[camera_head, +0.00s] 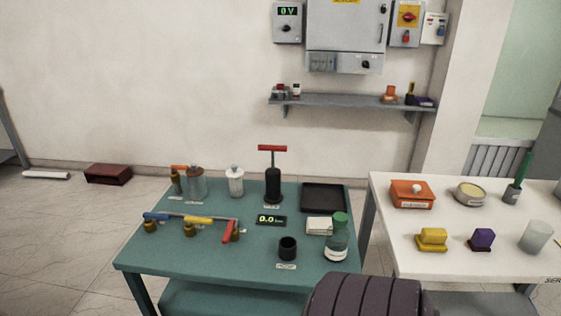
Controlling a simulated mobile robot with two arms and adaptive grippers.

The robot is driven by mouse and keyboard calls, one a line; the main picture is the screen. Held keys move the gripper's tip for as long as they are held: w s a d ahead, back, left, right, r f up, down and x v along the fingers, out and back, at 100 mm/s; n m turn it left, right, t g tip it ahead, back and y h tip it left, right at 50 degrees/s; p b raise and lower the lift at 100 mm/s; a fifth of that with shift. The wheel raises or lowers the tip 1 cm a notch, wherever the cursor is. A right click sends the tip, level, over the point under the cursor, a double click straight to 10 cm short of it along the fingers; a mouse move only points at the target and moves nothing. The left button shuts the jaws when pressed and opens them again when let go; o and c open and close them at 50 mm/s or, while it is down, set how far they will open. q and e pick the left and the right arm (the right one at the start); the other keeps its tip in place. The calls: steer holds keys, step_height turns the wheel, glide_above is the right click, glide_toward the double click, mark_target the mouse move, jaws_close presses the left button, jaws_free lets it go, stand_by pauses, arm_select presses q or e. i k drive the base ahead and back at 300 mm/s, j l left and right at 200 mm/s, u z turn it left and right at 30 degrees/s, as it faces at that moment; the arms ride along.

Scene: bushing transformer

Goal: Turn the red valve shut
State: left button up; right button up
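The red valve handle (228,232) is at the right end of a thin pipe on the green table (190,262). It slants down toward the table's front, across the pipe's line. A blue handle (156,217) and a yellow handle (198,220) lie roughly along the same pipe, left of it. Brass valve bodies (189,230) sit beneath the handles. Neither of my grippers is in view, and nothing touches the red handle.
A black pump with a red T-handle (272,180), a display (271,220), a black cup (287,248), a green-capped bottle (338,240) and a black tray (324,198) share the table. A white table (385,232) stands right. A dark ribbed shape (365,297) blocks the bottom edge.

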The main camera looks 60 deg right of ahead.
mark_target(231, 226)
steer(key=z, duration=1.65)
steer(key=j+z, duration=0.15)
steer(key=z, duration=0.2)
steer(key=k+z, duration=0.15)
steer(key=z, duration=0.15)
